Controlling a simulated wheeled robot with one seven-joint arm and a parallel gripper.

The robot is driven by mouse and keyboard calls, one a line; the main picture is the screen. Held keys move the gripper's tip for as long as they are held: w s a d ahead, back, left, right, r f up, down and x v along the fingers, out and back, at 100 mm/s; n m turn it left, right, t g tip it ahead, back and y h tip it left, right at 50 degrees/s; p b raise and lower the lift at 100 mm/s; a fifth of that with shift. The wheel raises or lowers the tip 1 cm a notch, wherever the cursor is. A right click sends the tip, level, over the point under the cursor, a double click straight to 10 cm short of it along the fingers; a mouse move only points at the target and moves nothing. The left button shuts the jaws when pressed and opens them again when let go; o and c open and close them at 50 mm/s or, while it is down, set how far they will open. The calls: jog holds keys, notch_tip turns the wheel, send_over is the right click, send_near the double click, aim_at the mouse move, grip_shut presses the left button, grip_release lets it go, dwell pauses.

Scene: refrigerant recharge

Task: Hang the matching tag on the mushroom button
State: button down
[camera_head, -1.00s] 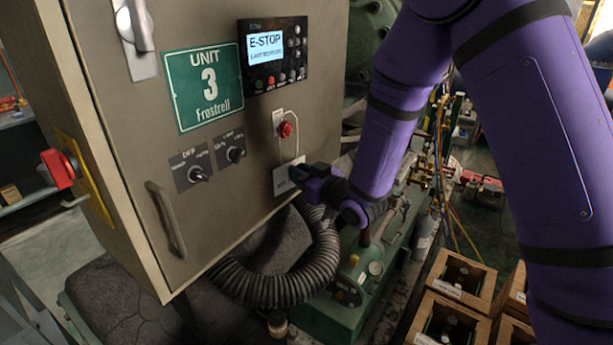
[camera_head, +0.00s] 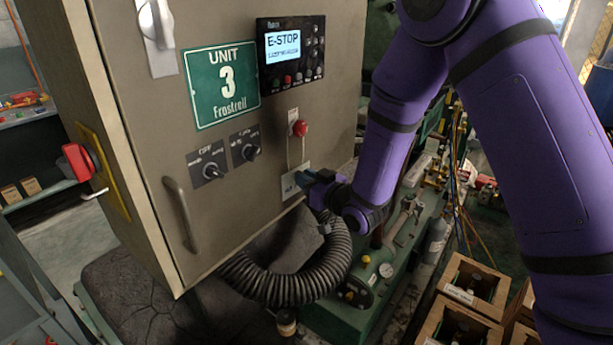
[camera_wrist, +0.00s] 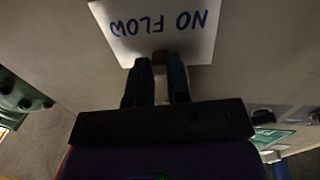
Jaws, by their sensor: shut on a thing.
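The red mushroom button (camera_head: 300,128) is on the cabinet door, below the display (camera_head: 291,56), which reads "E-STOP" above a smaller line I cannot read surely. A white tag (camera_head: 290,187) is against or close to the door below the button. In the wrist view the tag (camera_wrist: 150,25) reads "NO FLOW", upside down. My gripper (camera_head: 305,180) is shut on the tag's edge; its fingertips also show in the wrist view (camera_wrist: 158,66). Thin pale cord runs from the tag up to the button. I cannot tell whether the loop is over the button head or just in front.
A green "UNIT 3" sign (camera_head: 222,84), two rotary switches (camera_head: 224,156) and a door handle (camera_head: 181,213) are on the door. A ribbed black hose (camera_head: 285,285) curves below. Wooden crates (camera_head: 470,285) stand at lower right.

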dwell(0.4)
jog(key=c, duration=1)
grip_release()
jog(key=v, duration=1)
jog(key=s+d+r+m+g+h, duration=0.2)
jog(key=s+d+r+m+h, duration=0.15)
jog(key=d+r+h, duration=0.9)
jog(key=s+d+r+m+g, duration=0.1)
jog(key=s+d+r+g, duration=0.1)
jog(key=s, duration=0.5)
jog(key=s+d+r+m+g, duration=0.2)
jog(key=s+d+r, duration=0.2)
jog(key=s, duration=0.4)
jog(key=s+d+r+m+g, duration=0.2)
jog(key=s+d+r, duration=0.1)
jog(key=s, duration=0.5)
jog(key=shift+d+r, duration=0.2)
jog(key=shift+d, duration=0.45)
